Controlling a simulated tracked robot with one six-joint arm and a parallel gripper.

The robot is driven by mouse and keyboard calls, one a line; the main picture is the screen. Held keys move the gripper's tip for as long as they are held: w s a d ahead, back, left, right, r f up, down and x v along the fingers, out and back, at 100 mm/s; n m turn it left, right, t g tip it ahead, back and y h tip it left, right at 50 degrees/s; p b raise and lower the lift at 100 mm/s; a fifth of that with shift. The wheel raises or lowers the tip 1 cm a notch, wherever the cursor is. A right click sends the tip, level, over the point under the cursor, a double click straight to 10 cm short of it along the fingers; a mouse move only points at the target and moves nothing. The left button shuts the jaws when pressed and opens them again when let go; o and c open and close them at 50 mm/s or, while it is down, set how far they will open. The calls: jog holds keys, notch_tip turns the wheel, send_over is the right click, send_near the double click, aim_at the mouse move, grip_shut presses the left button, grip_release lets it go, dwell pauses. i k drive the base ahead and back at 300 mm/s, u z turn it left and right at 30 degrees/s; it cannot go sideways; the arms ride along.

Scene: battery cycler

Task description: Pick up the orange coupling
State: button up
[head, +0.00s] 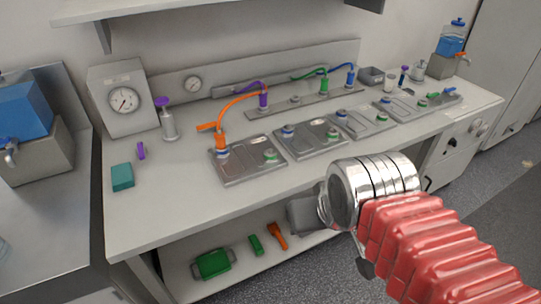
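An orange coupling (220,141) stands upright on the left port of the leftmost grey metal plate. An orange hose (240,103) arches from it toward a purple coupling (263,99) farther back. Another orange piece (277,236), elongated, lies on the lower shelf; I cannot tell exactly what it is. My gripper (303,214) shows as a dark grey block beyond the silver wrist, in front of the bench's front edge. It is apart from the orange coupling, to its right and nearer the camera. Its fingers cannot be made out.
Several grey plates (248,172) line the bench (180,220). A gauge box (122,101), a purple-topped cylinder (168,120) and a teal block (122,177) stand at left. The lower shelf (205,247) holds a green case (212,264) and a small green piece (256,245). The front-left bench top is clear.

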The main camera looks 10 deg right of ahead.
aim_at(219, 135)
jog(key=i, duration=1)
jog(key=k, duration=1.1)
jog(key=u, duration=0.1)
jog(key=i, duration=0.7)
jog(key=u, duration=0.2)
